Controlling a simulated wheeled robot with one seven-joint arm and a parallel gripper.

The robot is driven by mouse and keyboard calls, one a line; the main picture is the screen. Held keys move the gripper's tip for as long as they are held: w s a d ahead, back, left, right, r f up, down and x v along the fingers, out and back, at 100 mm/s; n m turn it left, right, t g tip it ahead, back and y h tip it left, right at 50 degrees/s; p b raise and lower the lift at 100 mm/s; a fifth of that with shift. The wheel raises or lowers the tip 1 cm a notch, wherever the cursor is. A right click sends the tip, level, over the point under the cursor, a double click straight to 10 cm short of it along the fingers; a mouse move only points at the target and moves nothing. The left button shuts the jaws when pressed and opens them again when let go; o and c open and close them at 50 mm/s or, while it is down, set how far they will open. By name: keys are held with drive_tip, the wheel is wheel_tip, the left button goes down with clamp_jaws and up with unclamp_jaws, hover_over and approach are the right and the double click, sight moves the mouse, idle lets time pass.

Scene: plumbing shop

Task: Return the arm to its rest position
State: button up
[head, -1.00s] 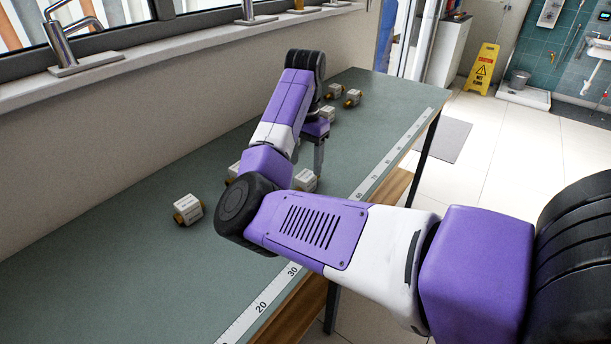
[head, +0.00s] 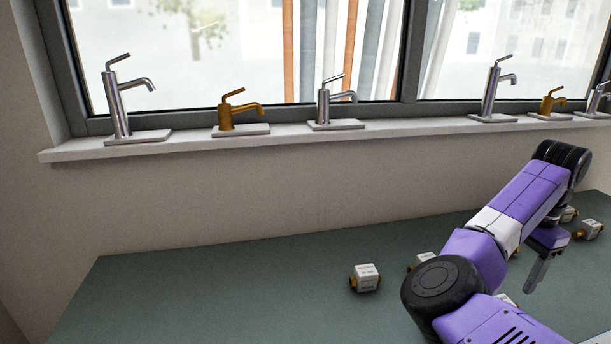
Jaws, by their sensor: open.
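My purple and white arm (head: 527,198) reaches in from the lower right and is bent over the green worktop. My gripper (head: 534,280) points down above the right part of the worktop, with one dark grey finger clearly seen. It is open, and I see nothing held in it. My arm hides part of the worktop and some of the small parts on it.
The green worktop (head: 215,290) holds several white-labelled brass fittings, one (head: 365,278) left of my arm and another (head: 588,229) at the right. Its left part is clear. Several taps, including a tall chrome one (head: 120,100), stand on the windowsill (head: 400,130) behind.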

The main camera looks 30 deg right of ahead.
drive_tip(key=d+r+n+t+h, duration=0.1)
drive_tip(key=d+r+h, duration=0.2)
drive_tip(key=d+h, duration=0.35)
drive_tip(key=d+r+n+t+h, duration=0.1)
drive_tip(key=d+r+n+h, duration=0.1)
drive_tip(key=d+r+h, duration=0.45)
drive_tip(key=w+a+f+n+t+h, duration=0.1)
drive_tip(key=w+a+n+t+h, duration=0.3)
drive_tip(key=a+n+t, duration=0.65)
drive_tip(key=a+f+n+t+y, duration=0.3)
drive_tip(key=a+y, duration=0.1)
drive_tip(key=a, duration=0.6)
drive_tip(key=a+f+n+t+y, duration=0.2)
drive_tip(key=a+f+t+y, duration=0.15)
drive_tip(key=a, duration=0.65)
drive_tip(key=s+a+f+g+y, duration=0.1)
drive_tip(key=s+a+f+y, duration=0.2)
drive_tip(key=s+a, duration=0.5)
drive_tip(key=s+a+f+n+g+y, duration=0.1)
drive_tip(key=s+a+f+y, duration=0.2)
drive_tip(key=s+a, duration=0.5)
drive_tip(key=s+a+f+n+g+y, duration=0.1)
drive_tip(key=s+a+f+y, duration=0.2)
drive_tip(key=s+a, duration=0.6)
drive_tip(key=shift+s+f+g, duration=0.35)
drive_tip(key=shift+s+g, duration=0.05)
drive_tip(key=shift+s+f+y, duration=0.25)
drive_tip(key=shift+s, duration=0.2)
drive_tip(key=shift+c, duration=0.2)
